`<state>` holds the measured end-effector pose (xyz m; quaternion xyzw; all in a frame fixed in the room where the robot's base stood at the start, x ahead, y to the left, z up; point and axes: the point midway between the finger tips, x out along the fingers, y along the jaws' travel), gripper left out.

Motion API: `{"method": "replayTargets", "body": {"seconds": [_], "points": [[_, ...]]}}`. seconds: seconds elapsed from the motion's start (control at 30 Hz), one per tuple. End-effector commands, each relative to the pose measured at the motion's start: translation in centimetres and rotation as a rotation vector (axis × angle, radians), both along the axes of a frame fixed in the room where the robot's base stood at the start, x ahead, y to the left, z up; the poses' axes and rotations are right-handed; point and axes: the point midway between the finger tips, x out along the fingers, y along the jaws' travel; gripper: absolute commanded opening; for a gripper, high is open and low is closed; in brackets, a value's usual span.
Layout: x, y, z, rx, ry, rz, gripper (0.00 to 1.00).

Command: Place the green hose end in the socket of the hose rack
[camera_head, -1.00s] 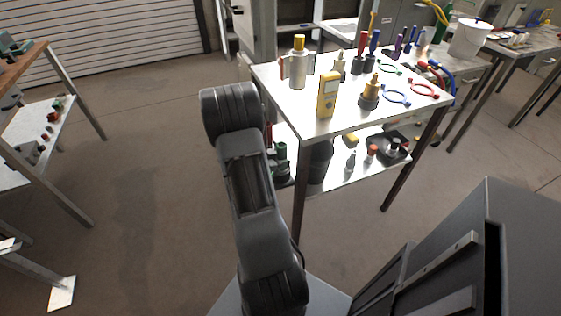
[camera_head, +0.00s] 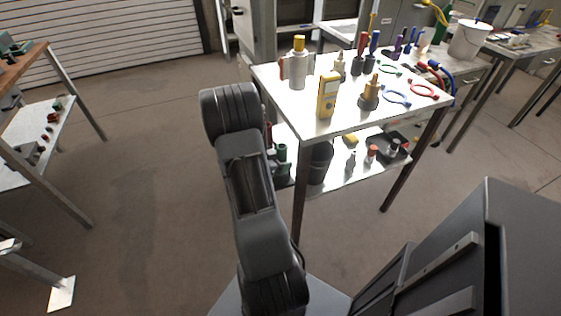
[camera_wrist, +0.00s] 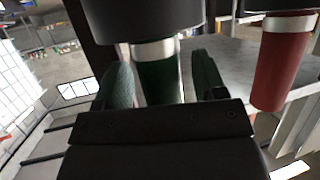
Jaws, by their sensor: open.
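The green hose end (camera_wrist: 160,82) is a dark green cylinder with a silver band under a wide black part, near the middle of the wrist view. My gripper (camera_wrist: 160,64) is open, with one finger on each side of it. Contact with the fingers cannot be made out. A red cylinder (camera_wrist: 283,70) of the same shape hangs to the right, clear of the fingers. In the head view, green pieces (camera_head: 283,156) show at the left end of the table's lower shelf, while my gripper is hidden. I cannot identify the socket of the hose rack.
A white-topped table (camera_head: 290,108) holds a yellow meter (camera_head: 327,95), bottles, screwdrivers and coloured rings. Its lower shelf (camera_head: 335,182) carries a dark tray and small parts. Another bench (camera_head: 35,130) stands at left. The floor between them is open.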

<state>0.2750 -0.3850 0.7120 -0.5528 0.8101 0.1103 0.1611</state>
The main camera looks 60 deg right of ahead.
Motion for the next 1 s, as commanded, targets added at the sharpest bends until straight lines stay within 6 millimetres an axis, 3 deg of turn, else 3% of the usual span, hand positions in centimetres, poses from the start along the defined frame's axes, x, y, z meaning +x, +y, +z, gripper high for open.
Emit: {"method": "replayTargets", "body": {"seconds": [0.6,1.0], "points": [[3.6,8.9,4.2,-0.001,-0.002,0.002,0.64],[5.0,10.4,5.0,0.009,-0.034,0.044,0.64]]}}
